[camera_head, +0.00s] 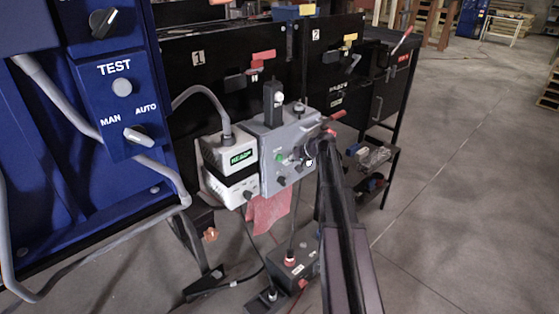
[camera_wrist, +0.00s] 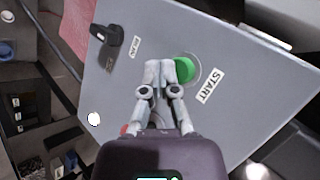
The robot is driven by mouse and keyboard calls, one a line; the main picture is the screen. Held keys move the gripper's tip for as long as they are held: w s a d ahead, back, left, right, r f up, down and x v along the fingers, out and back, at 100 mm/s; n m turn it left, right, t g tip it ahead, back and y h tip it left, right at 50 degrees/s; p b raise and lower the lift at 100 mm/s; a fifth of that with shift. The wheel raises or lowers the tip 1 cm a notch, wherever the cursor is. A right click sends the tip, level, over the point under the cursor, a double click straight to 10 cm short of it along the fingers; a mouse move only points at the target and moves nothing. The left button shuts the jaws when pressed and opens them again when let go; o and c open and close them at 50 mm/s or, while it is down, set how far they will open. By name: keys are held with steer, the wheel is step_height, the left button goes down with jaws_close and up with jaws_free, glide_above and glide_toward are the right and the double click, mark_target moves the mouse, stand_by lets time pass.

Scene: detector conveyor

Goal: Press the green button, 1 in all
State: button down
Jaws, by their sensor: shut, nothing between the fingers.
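The green button (camera_wrist: 188,66) sits in a pale ring on a grey panel, beside a START label (camera_wrist: 208,85), in the wrist view. My gripper (camera_wrist: 168,70) is shut and empty, its fingertips overlapping the left part of the button in the picture. Whether they touch it I cannot tell. In the head view the green button (camera_head: 279,157) shows small on the grey control box (camera_head: 271,142). My arm reaches up to the right side of that box; the fingertips are not clear there.
A black knob (camera_wrist: 108,40) stands out from the panel at upper left in the wrist view. A white box (camera_head: 222,190) adjoins the control box. A blue cabinet (camera_head: 105,75) with switches stands at left. Open floor lies to the right.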

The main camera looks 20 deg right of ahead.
steer(key=shift+w, duration=0.2)
steer(key=shift+w+a, duration=0.1)
steer(key=shift+w, duration=0.2)
steer(key=shift+w+a, duration=0.2)
steer(key=shift+w, duration=0.3)
stand_by(1.2)
steer(key=shift+s, duration=0.15)
steer(key=shift+s+d, duration=0.3)
steer(key=shift+s, duration=0.45)
steer(key=shift+s, duration=0.1)
steer(key=shift+s+d, duration=0.3)
steer(key=shift+s, duration=0.45)
steer(key=shift+s+d, duration=0.25)
steer(key=shift+s, duration=0.5)
steer(key=shift+s+d, duration=0.3)
steer(key=shift+s, duration=0.45)
